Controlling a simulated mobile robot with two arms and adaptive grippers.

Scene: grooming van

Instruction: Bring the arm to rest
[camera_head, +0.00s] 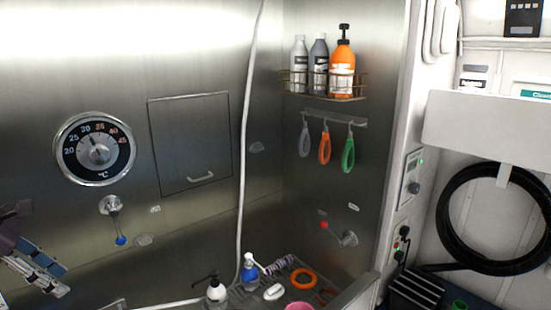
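My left gripper (62,281) comes in at the lower left edge, in front of the steel wall. Its two fingers lie apart, with a gap between them and nothing visible in it. Its wrist is partly cut off by the picture edge. It is well left of the bottles in the tub and touches nothing that I can see. My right gripper is not in view.
A white bottle with black pump (217,291), a blue bottle (250,271) and an orange ring (303,279) sit low in the tub. A wire shelf (345,97) holds bottles above hanging loops. A temperature dial (96,149) and blue-tipped lever (116,226) are on the left wall.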

